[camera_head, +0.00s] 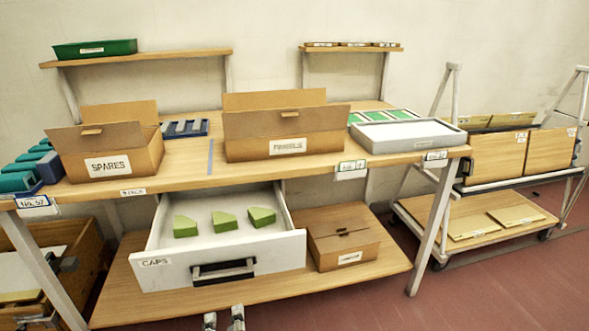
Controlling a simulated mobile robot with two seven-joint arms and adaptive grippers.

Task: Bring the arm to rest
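My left gripper (224,319) shows at the bottom edge, in front of the bench. Only its two fingertips are in view, with a gap between them and nothing seen in it. The fingertips are apart from the drawer above them in the picture. The rest of the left arm is cut off by the frame, and my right gripper does not show.
The open drawer (172,277), labelled CAPS, juts out under the bench (190,165) with three green blocks inside. Cardboard boxes, a SPARES box (134,161) among them, stand on the bench. A trolley (480,235) is at right; red floor beside it is clear.

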